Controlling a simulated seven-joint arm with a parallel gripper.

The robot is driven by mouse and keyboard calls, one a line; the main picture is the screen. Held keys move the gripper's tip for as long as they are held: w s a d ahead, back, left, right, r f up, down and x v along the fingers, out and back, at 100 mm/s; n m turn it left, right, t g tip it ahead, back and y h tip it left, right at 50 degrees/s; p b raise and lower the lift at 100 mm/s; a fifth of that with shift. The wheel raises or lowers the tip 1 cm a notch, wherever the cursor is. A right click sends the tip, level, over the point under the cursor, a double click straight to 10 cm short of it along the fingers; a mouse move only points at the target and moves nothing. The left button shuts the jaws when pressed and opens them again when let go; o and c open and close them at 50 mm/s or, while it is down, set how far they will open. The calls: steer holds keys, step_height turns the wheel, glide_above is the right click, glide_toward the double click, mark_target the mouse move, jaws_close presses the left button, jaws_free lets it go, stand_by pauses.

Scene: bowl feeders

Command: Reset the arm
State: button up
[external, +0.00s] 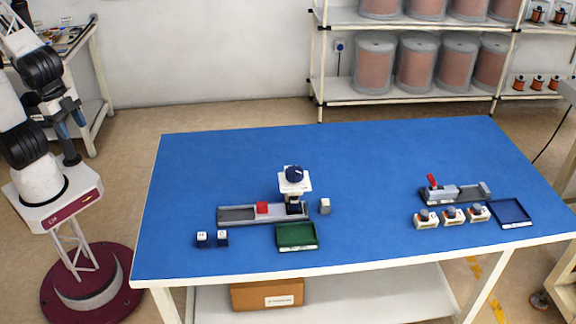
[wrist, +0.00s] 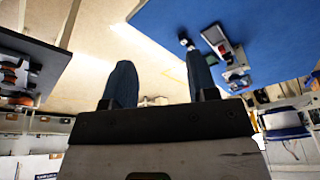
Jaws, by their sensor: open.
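My gripper (external: 70,121) hangs beside the left end of the blue table in the external view, clear of the table. Its two blue fingers are apart with nothing between them; the wrist view (wrist: 161,80) shows the same gap. My arm is folded near its base at the left.
On the blue table (external: 370,160) stand a grey rail station (external: 236,214) with a red block, a green tray (external: 297,237), small cubes (external: 212,239), a red-levered fixture (external: 455,192), three white blocks (external: 452,216) and a blue tray (external: 510,212). The table's back half is clear.

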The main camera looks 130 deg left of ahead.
steer(key=s+d+m, duration=0.1)
steer(key=s+d, duration=0.2)
steer(key=s, duration=0.5)
steer(key=s+d+f+m+h, duration=0.1)
steer(key=s+d, duration=0.2)
steer(key=s, duration=0.6)
steer(key=shift+d+f+m, duration=0.2)
steer(key=shift+f+m, duration=0.05)
steer(key=shift+m, duration=0.15)
